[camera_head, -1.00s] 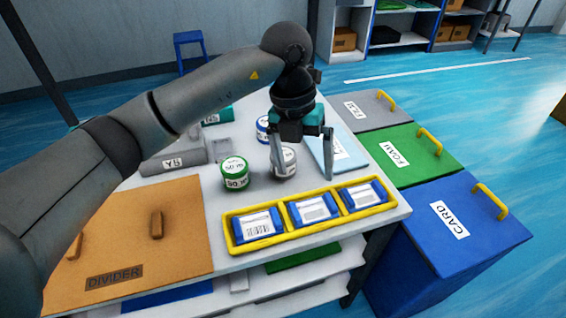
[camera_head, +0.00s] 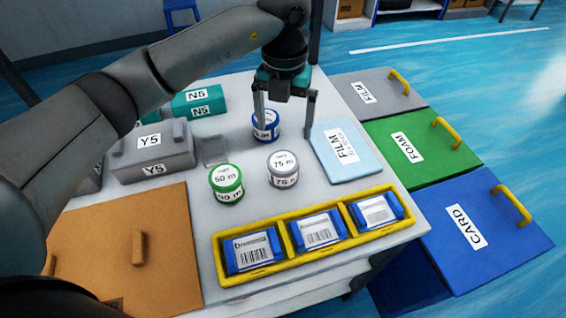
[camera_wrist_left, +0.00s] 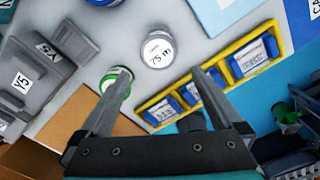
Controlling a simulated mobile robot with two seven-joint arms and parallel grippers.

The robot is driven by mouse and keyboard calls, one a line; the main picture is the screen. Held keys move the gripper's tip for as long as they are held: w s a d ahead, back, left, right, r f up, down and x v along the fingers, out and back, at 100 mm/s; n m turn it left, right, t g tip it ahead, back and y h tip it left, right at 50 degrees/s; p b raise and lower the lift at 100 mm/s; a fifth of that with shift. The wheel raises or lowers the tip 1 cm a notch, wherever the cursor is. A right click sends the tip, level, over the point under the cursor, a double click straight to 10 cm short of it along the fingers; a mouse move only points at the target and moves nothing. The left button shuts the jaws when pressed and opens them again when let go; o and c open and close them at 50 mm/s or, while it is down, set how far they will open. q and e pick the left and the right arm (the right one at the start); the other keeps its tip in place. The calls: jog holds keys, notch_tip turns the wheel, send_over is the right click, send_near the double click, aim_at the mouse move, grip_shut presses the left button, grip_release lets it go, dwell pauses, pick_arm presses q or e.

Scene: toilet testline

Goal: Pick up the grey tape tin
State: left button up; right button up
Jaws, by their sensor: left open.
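The grey tape tin (camera_head: 283,170), a short round can with a white lid marked 75 m, stands upright on the white table between the green tin and the light blue film packet. It also shows in the left wrist view (camera_wrist_left: 159,49), top up, just past the fingertips. My left gripper (camera_head: 286,128) is open and empty, fingers pointing down. In the head view it appears above and behind the grey tin, with one finger in front of the blue tin. In the wrist view its fingers (camera_wrist_left: 161,80) are spread, apart from the grey tin. My right gripper is not in view.
A green tin (camera_head: 227,184) and a blue tin (camera_head: 265,125) stand close by. A yellow tray (camera_head: 285,268) with blue packs lies in front. A film packet (camera_head: 347,152) lies right, grey Y5 boxes (camera_head: 155,152) left. Lidded bins, including the green FOAM one (camera_head: 420,165), flank the table.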

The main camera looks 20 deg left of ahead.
pick_arm(q)
send_over(283, 161)
notch_tip(283, 161, down, 7)
jog(key=shift+s+d+r+b, duration=0.1)
jog(key=shift+d+r+b, duration=0.05)
jog(key=shift+b, duration=0.3)
jog(key=shift+f, duration=0.65)
notch_tip(283, 161, down, 4)
jog(key=shift+r+b, duration=0.15)
jog(key=shift+b, duration=0.35)
jog(key=shift+f, duration=0.35)
jog(key=c, duration=1.4)
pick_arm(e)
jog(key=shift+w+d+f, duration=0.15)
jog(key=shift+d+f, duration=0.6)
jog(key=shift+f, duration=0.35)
